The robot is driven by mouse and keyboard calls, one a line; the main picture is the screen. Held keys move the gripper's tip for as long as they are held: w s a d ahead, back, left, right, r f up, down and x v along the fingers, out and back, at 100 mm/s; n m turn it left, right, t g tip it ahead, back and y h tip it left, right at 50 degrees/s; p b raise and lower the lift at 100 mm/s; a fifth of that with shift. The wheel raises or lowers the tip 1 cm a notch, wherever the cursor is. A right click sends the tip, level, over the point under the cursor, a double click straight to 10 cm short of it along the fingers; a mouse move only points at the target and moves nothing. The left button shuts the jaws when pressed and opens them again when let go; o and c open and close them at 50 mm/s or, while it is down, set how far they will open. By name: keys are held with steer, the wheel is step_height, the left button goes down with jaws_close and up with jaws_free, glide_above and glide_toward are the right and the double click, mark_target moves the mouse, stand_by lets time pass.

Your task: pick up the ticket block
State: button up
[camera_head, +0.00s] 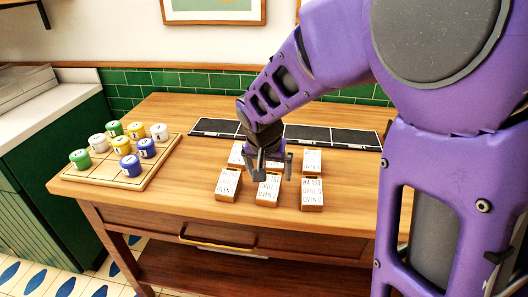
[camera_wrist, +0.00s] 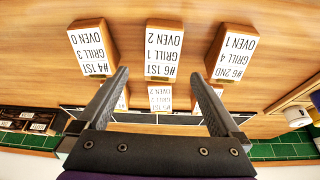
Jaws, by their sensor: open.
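Several ticket blocks, wooden with white printed faces, stand in two rows on the wooden table. The front row has a left block (camera_head: 228,184), a middle block (camera_head: 268,190) and a right block (camera_head: 312,194). In the wrist view their faces read "#6 2ND GRILL 4 OVEN 1" (camera_wrist: 231,56), "#6 1ST GRILL 1 OVEN 2" (camera_wrist: 164,53) and "#4 1ST GRILL 3 OVEN 0" (camera_wrist: 92,48). A back-row block (camera_head: 312,161) is clear; its neighbours are partly hidden by my gripper (camera_head: 271,174). My gripper is open and empty, near the middle column of blocks. Which block is meant cannot be told.
Black panels (camera_head: 332,136) lie along the back of the table (camera_head: 165,205). A wooden board (camera_head: 100,178) at the left holds several numbered green, yellow, white and blue pots. A green counter (camera_head: 40,150) stands further left. The table's front edge is clear.

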mark_target(270, 183)
steer(key=b+x, duration=0.2)
steer(key=x, duration=0.4)
steer(key=shift+a+f, duration=0.15)
steer(key=shift+f, duration=0.15)
steer(key=shift+r, duration=0.1)
steer(key=c, duration=1.5)
